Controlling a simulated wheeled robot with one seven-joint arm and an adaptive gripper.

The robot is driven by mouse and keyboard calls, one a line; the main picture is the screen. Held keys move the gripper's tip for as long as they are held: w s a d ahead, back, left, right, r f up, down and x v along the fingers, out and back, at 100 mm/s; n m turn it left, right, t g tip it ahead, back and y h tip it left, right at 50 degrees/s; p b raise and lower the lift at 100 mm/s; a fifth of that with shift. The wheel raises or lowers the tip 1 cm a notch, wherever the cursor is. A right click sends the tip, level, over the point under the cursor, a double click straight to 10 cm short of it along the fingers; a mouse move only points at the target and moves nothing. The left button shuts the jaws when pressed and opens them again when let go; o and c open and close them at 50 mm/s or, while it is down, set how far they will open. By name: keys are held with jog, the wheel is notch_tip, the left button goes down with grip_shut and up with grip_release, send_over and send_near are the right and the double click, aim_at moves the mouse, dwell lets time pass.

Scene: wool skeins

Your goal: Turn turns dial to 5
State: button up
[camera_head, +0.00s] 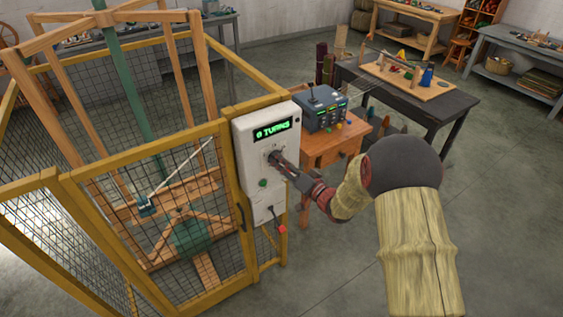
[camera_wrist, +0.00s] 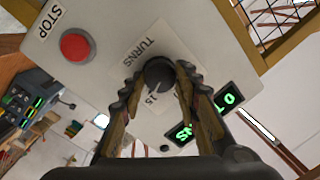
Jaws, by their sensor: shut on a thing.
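The turns dial (camera_wrist: 158,72) is a dark round knob on the white control box (camera_head: 248,160). In the wrist view my gripper (camera_wrist: 159,82) has its two ridged fingers on either side of the knob, shut on it. The word TURNS is printed beside the dial, and the number 15 shows between the fingers; other marks are hidden. In the head view my gripper (camera_head: 279,161) reaches the box's front and mostly covers the dial. The green display (camera_head: 272,130) above it appears to read 0 TURNS.
A red STOP button (camera_wrist: 77,45) sits on the same panel, clear of the fingers. A green button (camera_head: 263,183) is below the dial. The box hangs on a yellow mesh cage (camera_head: 150,147). A wooden stand with a grey device (camera_head: 322,108) is close behind my gripper.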

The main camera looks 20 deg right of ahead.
jog(key=n+h+b, duration=0.1)
jog(key=n+b, duration=0.5)
jog(key=b, duration=0.1)
jog(key=n+h+b, duration=0.1)
jog(key=n+b, duration=0.6)
jog(key=n+h+b, duration=0.1)
jog(key=n+b, duration=0.6)
jog(key=shift+s+a+f, duration=0.1)
jog(key=shift+s+a, duration=0.05)
jog(key=shift+a, duration=0.2)
jog(key=n+b, duration=0.2)
jog(key=n, duration=0.1)
jog(key=shift+n, duration=0.4)
jog(key=shift+n+h, duration=0.4)
jog(key=shift+n, duration=0.4)
jog(key=o, duration=1.1)
jog(key=shift+a, duration=0.1)
jog(key=shift+o, duration=0.3)
